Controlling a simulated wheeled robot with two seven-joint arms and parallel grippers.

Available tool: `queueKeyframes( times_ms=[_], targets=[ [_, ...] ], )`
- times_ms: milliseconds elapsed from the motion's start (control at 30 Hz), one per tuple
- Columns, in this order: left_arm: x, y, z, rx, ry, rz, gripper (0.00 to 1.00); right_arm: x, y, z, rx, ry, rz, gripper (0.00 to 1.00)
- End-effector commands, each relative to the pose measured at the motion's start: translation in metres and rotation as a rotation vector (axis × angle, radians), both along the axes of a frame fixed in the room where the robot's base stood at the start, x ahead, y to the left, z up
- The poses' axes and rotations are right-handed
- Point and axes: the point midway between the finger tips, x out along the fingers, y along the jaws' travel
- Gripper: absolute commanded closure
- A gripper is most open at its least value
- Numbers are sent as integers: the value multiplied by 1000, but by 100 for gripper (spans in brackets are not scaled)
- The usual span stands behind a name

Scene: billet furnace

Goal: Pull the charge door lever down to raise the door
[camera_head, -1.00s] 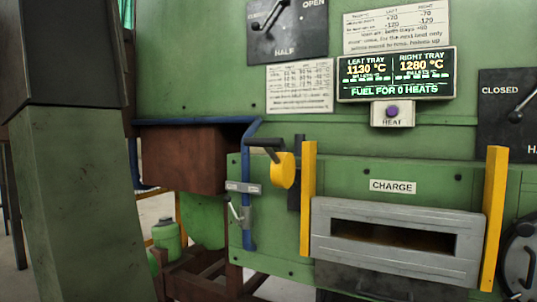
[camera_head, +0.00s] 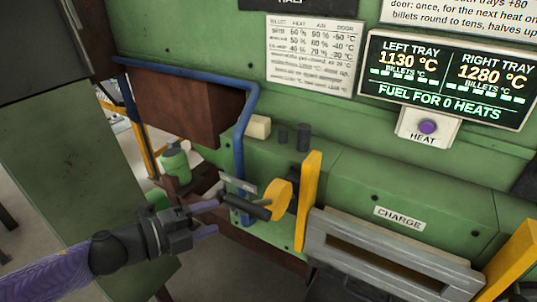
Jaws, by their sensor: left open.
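The charge door lever has a dark cylindrical handle (camera_head: 247,208) and a yellow hub (camera_head: 278,203), left of the door on the green furnace front. My left gripper (camera_head: 215,216) is open, its two purple fingers pointing right at the handle's left end. The fingertips are very close to the handle; I cannot tell whether they touch it. The grey charge door (camera_head: 390,262) sits between two yellow posts under the CHARGE label (camera_head: 399,217). My right gripper is out of view.
A blue pipe (camera_head: 238,135) runs down just behind the lever. The left yellow post (camera_head: 308,190) stands close to the lever's right. A display (camera_head: 445,80) and purple HEAT button (camera_head: 428,127) are above. A green bottle (camera_head: 174,160) stands behind on the left.

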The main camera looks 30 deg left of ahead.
Motion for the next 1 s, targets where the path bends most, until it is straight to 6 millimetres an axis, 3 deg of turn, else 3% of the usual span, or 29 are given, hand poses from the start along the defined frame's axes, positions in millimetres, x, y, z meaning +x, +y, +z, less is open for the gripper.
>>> queueKeyframes(
  times_ms=[300,500,733,1000],
  targets=[
    [46,-23,-12,1,-8,-2,30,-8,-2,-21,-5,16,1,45],
    [67,-34,-15,-2,-4,1,30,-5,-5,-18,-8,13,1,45],
    [82,-42,-19,-3,-2,3,30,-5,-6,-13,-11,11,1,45],
    [85,-44,-21,-2,0,1,30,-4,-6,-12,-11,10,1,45]
  ],
)
